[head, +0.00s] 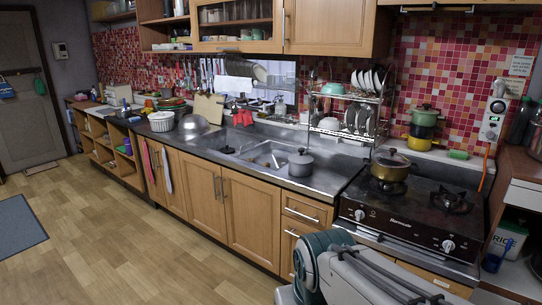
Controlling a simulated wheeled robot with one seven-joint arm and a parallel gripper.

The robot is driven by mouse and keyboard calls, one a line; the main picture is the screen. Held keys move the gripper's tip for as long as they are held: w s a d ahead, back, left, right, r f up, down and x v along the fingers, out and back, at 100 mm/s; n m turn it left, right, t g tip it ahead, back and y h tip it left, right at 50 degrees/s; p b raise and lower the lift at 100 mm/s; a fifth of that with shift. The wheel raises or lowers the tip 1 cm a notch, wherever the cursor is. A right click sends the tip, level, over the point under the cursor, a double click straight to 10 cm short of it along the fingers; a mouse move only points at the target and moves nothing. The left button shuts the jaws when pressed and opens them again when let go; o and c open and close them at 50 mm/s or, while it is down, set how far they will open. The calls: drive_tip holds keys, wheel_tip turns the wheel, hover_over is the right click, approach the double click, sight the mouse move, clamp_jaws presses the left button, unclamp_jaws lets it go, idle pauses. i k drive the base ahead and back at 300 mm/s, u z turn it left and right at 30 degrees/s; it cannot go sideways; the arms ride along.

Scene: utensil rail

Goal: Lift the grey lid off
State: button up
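A small grey pot (300,169) stands on the steel counter between the sink and the stove. A grey lid (301,156) with a knob on top sits on it and seems to cover its mouth. Part of my own arm shows at the bottom of the head view, in front of the drawers and stove. My gripper is not in view, so I cannot see whether it is open or shut.
The sink (265,154) is left of the pot. The stove (410,212) on the right carries a yellow pot (391,172) with a glass lid. A dish rack (347,112) stands behind. The wooden floor (150,240) at left is clear.

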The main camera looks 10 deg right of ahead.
sight(300, 158)
drive_tip(key=u, duration=0.45)
drive_tip(key=i, duration=2.5)
drive_tip(key=z, duration=1.7)
drive_tip(key=i, duration=0.55)
drive_tip(key=z, duration=0.45)
